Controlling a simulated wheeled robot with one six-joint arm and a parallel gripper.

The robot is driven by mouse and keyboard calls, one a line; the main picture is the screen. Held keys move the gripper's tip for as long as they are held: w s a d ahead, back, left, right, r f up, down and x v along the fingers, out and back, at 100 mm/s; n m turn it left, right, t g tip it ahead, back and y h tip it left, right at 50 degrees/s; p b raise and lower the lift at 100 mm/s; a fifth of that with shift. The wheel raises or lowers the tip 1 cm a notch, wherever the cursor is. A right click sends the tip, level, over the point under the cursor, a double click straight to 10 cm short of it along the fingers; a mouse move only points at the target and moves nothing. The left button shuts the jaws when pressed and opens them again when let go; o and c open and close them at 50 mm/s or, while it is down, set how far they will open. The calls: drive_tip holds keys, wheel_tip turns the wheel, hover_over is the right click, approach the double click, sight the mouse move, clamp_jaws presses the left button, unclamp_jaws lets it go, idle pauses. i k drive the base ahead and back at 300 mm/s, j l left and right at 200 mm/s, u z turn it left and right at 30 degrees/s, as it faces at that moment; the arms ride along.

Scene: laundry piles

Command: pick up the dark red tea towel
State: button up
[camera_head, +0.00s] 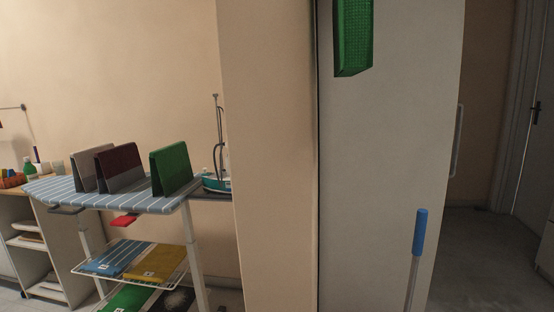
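A dark red folded cloth (121,164), which looks like the tea towel, stands tent-shaped on the striped ironing board (72,198) at the left. Its lower front part looks greyish. It stands between a pale grey tent-shaped cloth (85,170) on its left, which it partly overlaps, and a green one (172,167) on its right, with a small gap to the green one. My gripper is not in view.
A beige wall edge (266,160) and a white cabinet (385,150) fill the middle. A blue-tipped pole (419,232) stands before the cabinet. An iron (217,181) sits at the board's right end. Folded cloths lie on the rack (182,273) below. Floor at the right (480,250) is clear.

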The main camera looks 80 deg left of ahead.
sight(119, 167)
drive_tip(key=u, duration=3.4)
drive_tip(key=i+u, duration=0.1)
drive_tip(key=i, duration=1.45)
drive_tip(key=i+l, duration=0.3)
